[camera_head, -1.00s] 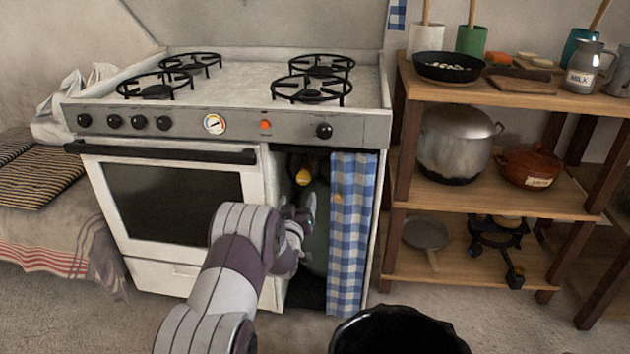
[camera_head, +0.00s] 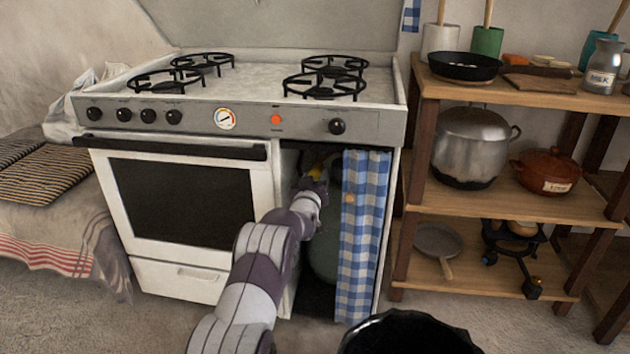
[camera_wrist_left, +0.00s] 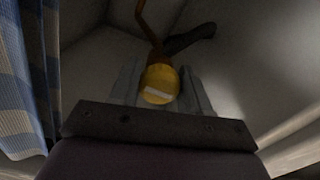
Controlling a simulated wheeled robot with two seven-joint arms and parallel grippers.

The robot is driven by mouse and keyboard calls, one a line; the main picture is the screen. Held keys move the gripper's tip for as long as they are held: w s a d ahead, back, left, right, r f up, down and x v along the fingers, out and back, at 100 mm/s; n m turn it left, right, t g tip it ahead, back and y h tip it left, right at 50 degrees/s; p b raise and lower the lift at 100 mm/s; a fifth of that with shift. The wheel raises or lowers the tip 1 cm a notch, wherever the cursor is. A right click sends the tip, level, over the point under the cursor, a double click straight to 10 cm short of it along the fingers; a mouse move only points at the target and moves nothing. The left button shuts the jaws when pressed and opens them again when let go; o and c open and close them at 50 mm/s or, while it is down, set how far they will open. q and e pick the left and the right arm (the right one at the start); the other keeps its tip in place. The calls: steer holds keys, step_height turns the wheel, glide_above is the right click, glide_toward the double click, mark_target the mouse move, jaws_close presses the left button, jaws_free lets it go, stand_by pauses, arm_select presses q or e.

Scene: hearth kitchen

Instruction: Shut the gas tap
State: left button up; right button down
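The gas tap's yellow knob (camera_wrist_left: 159,84) with a white mark sits between the two fingers of my left gripper (camera_wrist_left: 160,88) in the left wrist view. The fingers flank it on both sides; whether they touch it I cannot tell. In the head view a bit of the yellow tap (camera_head: 318,168) shows above my left gripper (camera_head: 314,184), which is inside the cabinet opening at the stove's right. A green gas bottle (camera_head: 326,250) stands there, partly hidden by my arm and the curtain. My right gripper is not in view.
A blue checked curtain (camera_head: 362,235) hangs at the opening's right side, and shows at the wrist view's left. The white stove (camera_head: 170,270) is on the left. A wooden shelf (camera_head: 500,203) with pots stands right. A black round container (camera_head: 410,335) stands in front.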

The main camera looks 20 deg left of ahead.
arm_select(q)
steer(key=shift+c, duration=1.1)
steer(key=shift+f, duration=0.1)
